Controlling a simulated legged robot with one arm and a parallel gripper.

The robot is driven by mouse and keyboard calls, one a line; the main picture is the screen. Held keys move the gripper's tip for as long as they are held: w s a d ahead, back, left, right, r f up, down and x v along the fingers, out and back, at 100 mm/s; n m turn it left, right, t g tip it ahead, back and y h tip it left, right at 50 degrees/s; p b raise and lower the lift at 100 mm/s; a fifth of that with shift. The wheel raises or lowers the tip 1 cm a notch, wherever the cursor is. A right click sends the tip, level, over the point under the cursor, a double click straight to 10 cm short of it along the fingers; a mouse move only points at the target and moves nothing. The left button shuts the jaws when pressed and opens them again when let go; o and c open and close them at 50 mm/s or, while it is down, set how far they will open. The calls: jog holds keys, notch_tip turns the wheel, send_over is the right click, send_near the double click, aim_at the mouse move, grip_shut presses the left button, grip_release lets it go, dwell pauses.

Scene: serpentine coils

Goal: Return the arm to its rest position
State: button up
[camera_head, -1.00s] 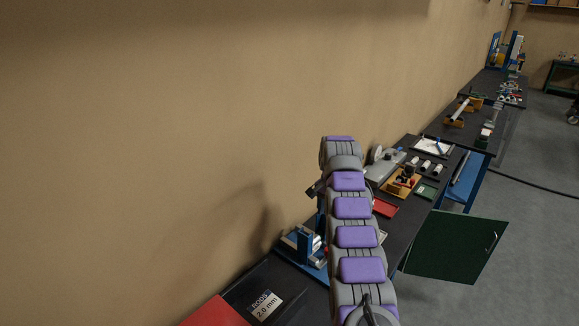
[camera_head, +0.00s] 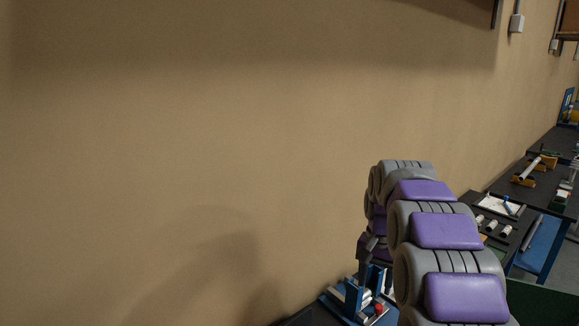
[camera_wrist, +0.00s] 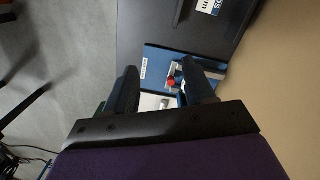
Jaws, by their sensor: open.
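My arm (camera_head: 450,240), grey with purple pads, reaches away over the bench at the lower right of the head view. It folds over at its far end and hangs down. A dark part at its end is partly hidden behind the arm. In the wrist view my gripper (camera_wrist: 160,72) has its two dark fingers apart, with nothing held between them. Beyond the fingers is a blue fixture (camera_wrist: 155,62) with a metal part and a red knob (camera_wrist: 171,83). The blue fixture also shows below the arm's end in the head view (camera_head: 350,296).
A tan wall (camera_head: 200,130) fills the left and middle. Black benches (camera_head: 545,200) run along it to the right, bearing a white tray (camera_head: 498,206), rollers and small parts. In the wrist view, grey floor (camera_wrist: 75,60) lies left of the bench and a labelled dark bin at the top.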

jog(key=s+a+f+n+b, duration=0.1)
jog(key=s+a+f+n, duration=0.1)
jog(key=s, duration=1.1)
jog(key=s+a+f+n+b, duration=0.2)
jog(key=s+f, duration=0.3)
jog(key=s, duration=0.8)
jog(key=s+a+f+n+g+b, duration=0.1)
jog(key=s+a+f+n+b, duration=0.1)
jog(key=s, duration=1.1)
jog(key=shift+s+a+f, duration=0.2)
jog(key=shift+s+f, duration=0.05)
jog(key=shift+f, duration=0.65)
jog(key=shift+c, duration=0.5)
